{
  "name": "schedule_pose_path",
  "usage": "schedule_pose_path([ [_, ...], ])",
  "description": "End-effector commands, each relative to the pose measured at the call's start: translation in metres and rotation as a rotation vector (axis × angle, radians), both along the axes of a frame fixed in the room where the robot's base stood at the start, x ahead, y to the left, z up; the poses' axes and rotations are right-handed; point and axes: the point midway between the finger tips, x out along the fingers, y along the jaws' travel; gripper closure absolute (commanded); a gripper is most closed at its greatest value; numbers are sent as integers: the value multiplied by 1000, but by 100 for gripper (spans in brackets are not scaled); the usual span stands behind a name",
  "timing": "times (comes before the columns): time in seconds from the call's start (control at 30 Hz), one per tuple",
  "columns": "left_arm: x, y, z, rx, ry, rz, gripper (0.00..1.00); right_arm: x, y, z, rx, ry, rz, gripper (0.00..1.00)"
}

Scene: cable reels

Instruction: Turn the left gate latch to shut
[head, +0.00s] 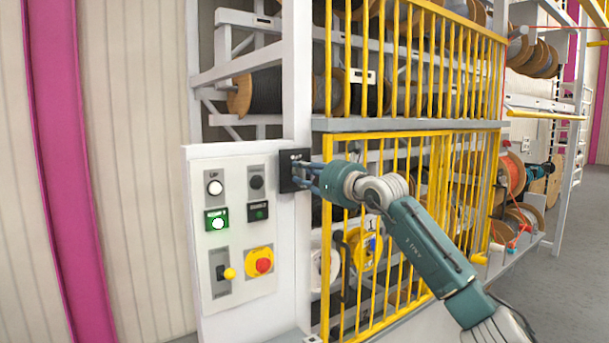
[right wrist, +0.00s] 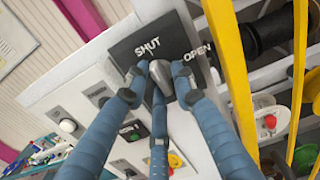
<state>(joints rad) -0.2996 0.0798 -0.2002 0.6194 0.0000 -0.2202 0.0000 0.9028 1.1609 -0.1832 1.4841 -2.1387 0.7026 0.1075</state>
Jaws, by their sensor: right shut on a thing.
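The gate latch is a black plate (head: 287,156) on the white post beside the yellow gate (head: 395,200). In the right wrist view the plate (right wrist: 125,46) is marked SHUT and OPEN, and a grey latch knob (right wrist: 157,88) stands out from it. The knob's upper end lies just below the word SHUT; its exact pointing is partly hidden by the fingers. My right gripper (head: 308,178) is at the plate, its blue fingers closed around the knob, as the right wrist view also shows (right wrist: 160,80). My left gripper is not in view.
A white control panel (head: 235,275) with buttons and a red emergency stop (head: 263,265) stands just left of the latch. Cable reels (head: 290,90) fill the racks behind the yellow bars. The grey floor (head: 570,260) at the right is clear.

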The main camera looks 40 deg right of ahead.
Motion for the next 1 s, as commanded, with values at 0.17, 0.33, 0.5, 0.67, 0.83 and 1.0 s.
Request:
schedule_pose_path([
  [0.17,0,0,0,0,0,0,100,1,3,-5,-2,9,5,100],
  [0.33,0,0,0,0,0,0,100,2,3,-5,-2,11,6,69],
  [0.5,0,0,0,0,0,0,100,1,2,-4,-1,8,4,65],
  [0.67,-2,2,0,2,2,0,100,0,1,-3,-1,7,2,65],
  [0.83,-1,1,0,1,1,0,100,-10,0,-4,-1,7,-1,65],
  [1.0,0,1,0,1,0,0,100,-31,5,-4,-8,11,2,65],
])
